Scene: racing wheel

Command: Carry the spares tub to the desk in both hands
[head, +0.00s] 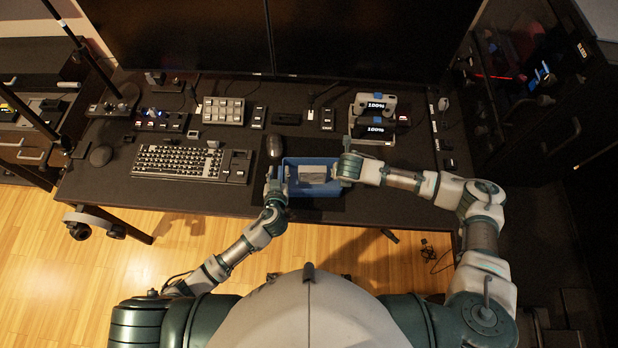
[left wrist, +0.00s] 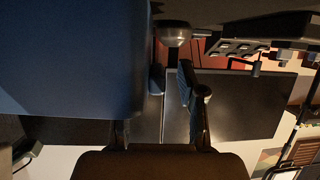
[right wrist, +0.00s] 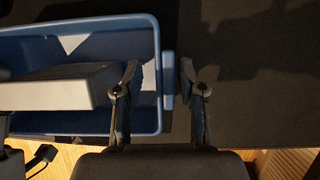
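The spares tub (head: 329,191) is a blue open box over the front middle of the desk (head: 200,196). I cannot tell whether its base touches the desk. A grey block (right wrist: 50,90) lies in it. My left gripper (head: 274,187) is at the tub's left end. In the left wrist view, the tub wall (left wrist: 75,65) hides one finger, and the other stands apart from the blue end tab (left wrist: 157,80). My right gripper (right wrist: 160,85) is open at the right end, one finger inside the tub and one outside the end tab (right wrist: 168,82), with a gap.
A keyboard (head: 178,162) lies left of the tub and a dark mouse (head: 275,147) just behind it. Two displays reading 100% (head: 374,128) stand behind to the right. Large monitors (head: 350,40) close off the back. The desk right of my right gripper is mostly bare.

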